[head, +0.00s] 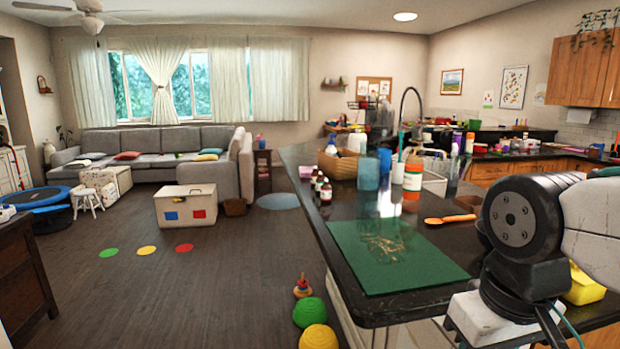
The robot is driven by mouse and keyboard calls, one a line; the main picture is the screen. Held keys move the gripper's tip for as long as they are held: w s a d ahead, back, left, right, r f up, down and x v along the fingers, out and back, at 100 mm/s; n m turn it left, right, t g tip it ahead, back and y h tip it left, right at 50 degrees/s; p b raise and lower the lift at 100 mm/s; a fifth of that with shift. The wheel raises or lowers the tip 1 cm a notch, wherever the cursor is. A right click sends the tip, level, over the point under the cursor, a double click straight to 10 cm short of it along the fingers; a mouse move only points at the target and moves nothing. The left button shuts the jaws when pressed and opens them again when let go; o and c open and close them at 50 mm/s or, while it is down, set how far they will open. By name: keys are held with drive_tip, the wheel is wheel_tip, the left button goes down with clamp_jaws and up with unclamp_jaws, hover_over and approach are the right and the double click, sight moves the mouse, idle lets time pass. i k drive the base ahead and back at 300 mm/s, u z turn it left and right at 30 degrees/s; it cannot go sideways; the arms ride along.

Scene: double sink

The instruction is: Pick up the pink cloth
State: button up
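I cannot make out a pink cloth for certain in the head view. A small pinkish patch (306,171) shows beside the far end of the counter, too small to tell what it is. My arm fills the right side of the view, over the near right part of the counter, and hides what lies behind it. My gripper is out of view.
A tall faucet (402,105) stands behind. Coloured domes (310,312) lie on the floor left of the counter; open floor lies beyond.

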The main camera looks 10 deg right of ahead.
sight(304, 172)
drive_tip(key=k, duration=0.15)
drive_tip(key=u, duration=1.1)
drive_tip(key=i, duration=2.45)
drive_tip(key=z, duration=1.35)
drive_tip(key=i, duration=1)
